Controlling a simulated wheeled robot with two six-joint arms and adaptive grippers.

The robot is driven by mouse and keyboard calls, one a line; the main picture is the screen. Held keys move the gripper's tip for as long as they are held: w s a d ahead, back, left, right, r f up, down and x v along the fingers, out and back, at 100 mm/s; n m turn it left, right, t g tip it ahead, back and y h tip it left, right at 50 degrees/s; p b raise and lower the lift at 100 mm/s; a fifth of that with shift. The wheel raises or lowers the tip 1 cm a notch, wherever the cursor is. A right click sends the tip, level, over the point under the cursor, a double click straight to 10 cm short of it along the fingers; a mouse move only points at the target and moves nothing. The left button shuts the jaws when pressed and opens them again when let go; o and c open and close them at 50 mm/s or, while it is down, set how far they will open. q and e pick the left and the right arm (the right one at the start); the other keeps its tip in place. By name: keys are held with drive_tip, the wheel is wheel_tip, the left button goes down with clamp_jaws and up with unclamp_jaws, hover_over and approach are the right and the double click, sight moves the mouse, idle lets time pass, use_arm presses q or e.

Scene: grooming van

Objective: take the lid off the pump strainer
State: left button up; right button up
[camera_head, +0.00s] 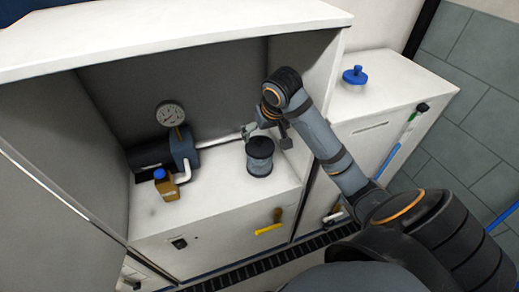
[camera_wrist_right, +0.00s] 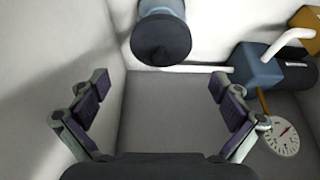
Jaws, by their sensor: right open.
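The pump strainer (camera_head: 260,165) is a grey cylinder standing on the white bench inside the cabinet. Its dark round lid (camera_head: 259,146) sits on top; in the right wrist view the lid (camera_wrist_right: 161,40) shows a small knob in its middle, with the strainer's paler body (camera_wrist_right: 160,7) beyond. My right gripper (camera_head: 265,133) is close to the strainer, just behind its top in the head view. In the right wrist view its fingers (camera_wrist_right: 160,92) are spread wide, with nothing between them and the lid ahead. My left gripper is not in view.
A blue-grey pump (camera_head: 183,147) with a round gauge (camera_head: 170,114) and a brown bottle (camera_head: 167,187) stand left of the strainer. The cabinet's side wall is close on the right. A blue knobbed object (camera_head: 354,76) sits on the right-hand counter (camera_head: 385,68).

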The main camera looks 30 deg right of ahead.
sight(261, 142)
drive_tip(key=b+x, duration=0.1)
drive_tip(key=x, duration=0.1)
drive_tip(key=shift+f, duration=0.35)
drive_tip(key=shift+w+f, duration=0.15)
drive_tip(key=shift+w, duration=0.1)
drive_tip(key=shift+f+b, duration=0.2)
drive_tip(key=shift+b, duration=0.15)
drive_tip(key=b+x, duration=0.2)
drive_tip(key=x, duration=0.1)
drive_tip(key=shift+w+f, duration=0.15)
drive_tip(key=shift+f, duration=0.2)
drive_tip(key=shift+w+f, duration=0.25)
drive_tip(key=shift+f, duration=0.1)
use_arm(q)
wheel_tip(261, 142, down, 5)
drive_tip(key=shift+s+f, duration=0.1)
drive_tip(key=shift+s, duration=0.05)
use_arm(e)
drive_tip(key=shift+s+r, duration=0.1)
